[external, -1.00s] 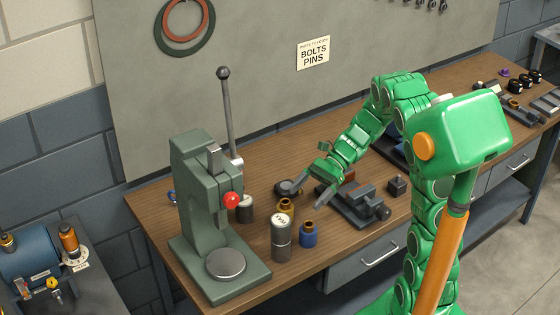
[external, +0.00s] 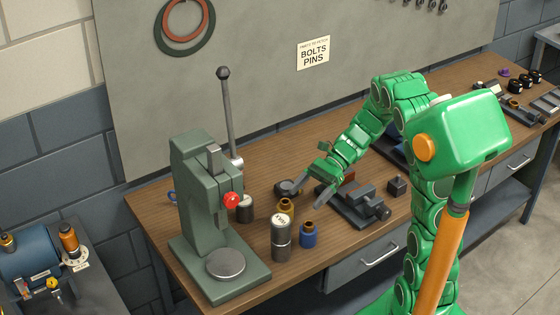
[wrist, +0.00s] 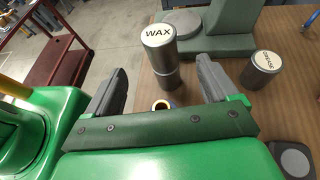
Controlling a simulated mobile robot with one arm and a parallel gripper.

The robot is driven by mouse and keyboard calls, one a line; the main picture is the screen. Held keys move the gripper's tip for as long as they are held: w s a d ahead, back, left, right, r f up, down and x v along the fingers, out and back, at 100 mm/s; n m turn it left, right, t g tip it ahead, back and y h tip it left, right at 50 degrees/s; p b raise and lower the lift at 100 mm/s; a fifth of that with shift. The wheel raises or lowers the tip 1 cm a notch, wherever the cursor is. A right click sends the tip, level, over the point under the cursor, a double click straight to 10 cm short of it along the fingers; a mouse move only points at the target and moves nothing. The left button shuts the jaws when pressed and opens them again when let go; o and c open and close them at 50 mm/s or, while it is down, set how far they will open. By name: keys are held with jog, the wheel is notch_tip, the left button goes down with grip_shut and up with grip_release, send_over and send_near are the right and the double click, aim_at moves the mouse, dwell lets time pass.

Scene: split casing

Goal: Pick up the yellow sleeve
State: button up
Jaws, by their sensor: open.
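The yellow sleeve (external: 286,207) stands upright on the wooden bench, behind the tall grey can labelled WAX (external: 281,240). A blue sleeve (external: 308,236) with a brass-coloured top stands to the right of that can. My gripper (external: 311,198) is open and empty, just right of and slightly above the yellow sleeve, apart from it. In the wrist view, my gripper's two fingers (wrist: 162,90) are spread wide. A small brass-coloured ring with some blue beside it (wrist: 163,104) shows between them, partly hidden by my gripper; I cannot tell surely which sleeve it is.
The green press (external: 195,210) with its round plate stands at left. A short can (wrist: 262,68) is at right in the wrist view. A dark round part (external: 288,187) lies behind the yellow sleeve. A dark vise (external: 360,205) is under my arm. The bench's front edge is close.

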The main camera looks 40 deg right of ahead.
jog(key=m+t, duration=0.5)
jog(key=t, duration=0.1)
send_over(290, 205)
jog(key=s+d, duration=0.2)
jog(key=d, duration=0.1)
notch_tip(290, 205, down, 3)
jog(key=shift+w+f+m+t, duration=0.5)
jog(key=shift+w+m, duration=0.1)
jog(key=shift+w, duration=0.2)
jog(key=shift+h, duration=0.3)
jog(key=shift+f, duration=3.5)
jog(key=shift+x, duration=2.45)
jog(key=shift+c, duration=0.5)
grip_shut()
